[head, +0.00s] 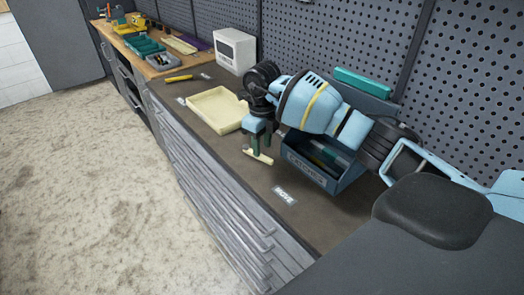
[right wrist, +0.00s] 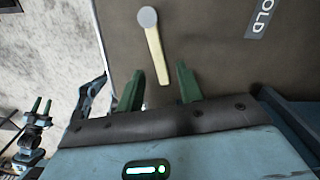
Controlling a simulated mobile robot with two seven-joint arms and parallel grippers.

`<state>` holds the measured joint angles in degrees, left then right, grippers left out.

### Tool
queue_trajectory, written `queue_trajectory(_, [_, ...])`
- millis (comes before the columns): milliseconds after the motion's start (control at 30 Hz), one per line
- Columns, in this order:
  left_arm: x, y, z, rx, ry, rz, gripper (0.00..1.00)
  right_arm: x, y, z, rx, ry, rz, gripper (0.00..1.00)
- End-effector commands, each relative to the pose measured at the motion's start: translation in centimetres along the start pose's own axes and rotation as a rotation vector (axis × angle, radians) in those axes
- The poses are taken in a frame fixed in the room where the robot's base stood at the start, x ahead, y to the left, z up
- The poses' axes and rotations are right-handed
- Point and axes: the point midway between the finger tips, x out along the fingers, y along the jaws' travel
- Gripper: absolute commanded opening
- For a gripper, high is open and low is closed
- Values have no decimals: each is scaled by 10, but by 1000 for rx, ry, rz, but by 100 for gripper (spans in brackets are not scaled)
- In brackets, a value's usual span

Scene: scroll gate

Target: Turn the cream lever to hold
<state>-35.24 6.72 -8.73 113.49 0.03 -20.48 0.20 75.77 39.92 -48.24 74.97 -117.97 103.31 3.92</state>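The cream lever (head: 258,155) lies low over the brown bench top, just below my right gripper (head: 262,147). In the right wrist view the lever (right wrist: 157,55) runs from a grey round pivot at the top down to its free end. That end lies between the two green fingertips of my right gripper (right wrist: 160,85), with a gap on each side, so the gripper is open. A HOLD label (right wrist: 262,18) is at the upper right there. A MOVE label (head: 284,195) lies on the bench in the head view. My left gripper (right wrist: 41,105) shows small at the left, fingers apart.
A blue-grey bin (head: 300,170) with things in it stands right of the lever. A cream tray (head: 205,122) lies behind it, with a yellow-handled tool (head: 180,78) and a white box (head: 235,50) farther back. A perforated wall (head: 330,35) borders the bench.

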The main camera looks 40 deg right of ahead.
Motion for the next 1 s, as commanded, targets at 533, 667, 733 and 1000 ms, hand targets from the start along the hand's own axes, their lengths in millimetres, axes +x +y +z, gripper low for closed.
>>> queue_trajectory(533, [1, 0, -3, 0, 6, -1, 38, 31, 0, 0, -1, -2, 0, 36])
queue_trajectory(667, [1, 0, -3, 0, 7, -1, 38, 31, 0, 0, -1, -1, 0, 27])
queue_trajectory(733, [1, 0, -3, 0, 7, -1, 38, 31, 0, 0, -1, -2, 0, 18])
queue_trajectory(1000, [1, 0, -4, -2, 8, -1, 38, 31, 0, 0, -1, -1, 0, 0])
